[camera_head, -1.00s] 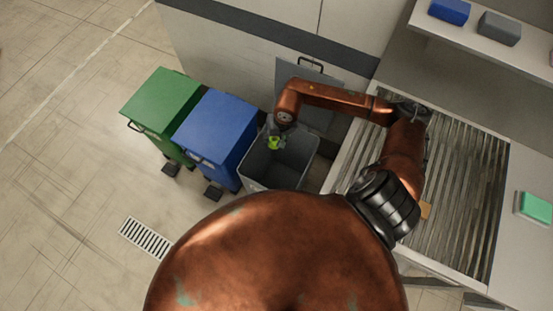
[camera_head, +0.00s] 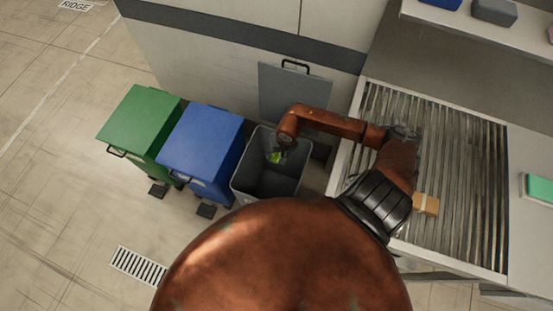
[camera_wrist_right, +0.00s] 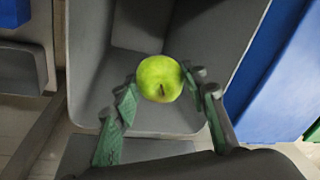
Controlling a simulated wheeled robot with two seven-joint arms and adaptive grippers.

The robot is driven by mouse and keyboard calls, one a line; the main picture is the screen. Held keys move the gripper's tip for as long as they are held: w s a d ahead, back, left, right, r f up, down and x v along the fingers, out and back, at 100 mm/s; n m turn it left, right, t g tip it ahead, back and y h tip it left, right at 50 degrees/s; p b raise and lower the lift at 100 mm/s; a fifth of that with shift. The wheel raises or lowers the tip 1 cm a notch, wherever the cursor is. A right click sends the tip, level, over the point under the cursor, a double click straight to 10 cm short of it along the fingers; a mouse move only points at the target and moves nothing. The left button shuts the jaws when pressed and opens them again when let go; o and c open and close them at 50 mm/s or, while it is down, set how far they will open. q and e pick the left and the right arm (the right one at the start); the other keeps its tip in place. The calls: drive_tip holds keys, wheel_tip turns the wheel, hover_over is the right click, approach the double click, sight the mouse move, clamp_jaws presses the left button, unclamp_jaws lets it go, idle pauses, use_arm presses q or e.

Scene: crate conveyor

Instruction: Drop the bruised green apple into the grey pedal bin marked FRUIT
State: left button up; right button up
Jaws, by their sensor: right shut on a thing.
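The green apple (camera_wrist_right: 160,79) is held between the two fingers of my right gripper (camera_wrist_right: 164,88), which is shut on it. A small dark mark shows on the apple's near side in the right wrist view. In the head view the apple (camera_head: 276,158) and the right gripper (camera_head: 280,155) are over the opening of the grey pedal bin (camera_head: 267,199). The bin's lid (camera_head: 293,95) stands open against the wall. The bin interior (camera_wrist_right: 146,28) shows behind the apple in the wrist view. No marking on the bin is readable. My left gripper is not in view.
A blue bin (camera_head: 200,143) and a green bin (camera_head: 140,120), both lidded, stand left of the grey bin. The roller conveyor (camera_head: 450,150) is on the right, with a small brown box (camera_head: 426,204) on it. A shelf (camera_head: 465,22) runs above.

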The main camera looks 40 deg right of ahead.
drive_tip(key=shift+f, duration=0.2)
drive_tip(key=o, duration=1.2)
drive_tip(key=shift+o, duration=0.2)
drive_tip(key=shift+r, duration=0.15)
wheel_tip(320, 180, up, 12)
drive_tip(key=s, duration=0.2)
drive_tip(key=shift+d+f, duration=0.2)
drive_tip(key=shift+d, duration=0.2)
drive_tip(key=shift+f, duration=0.1)
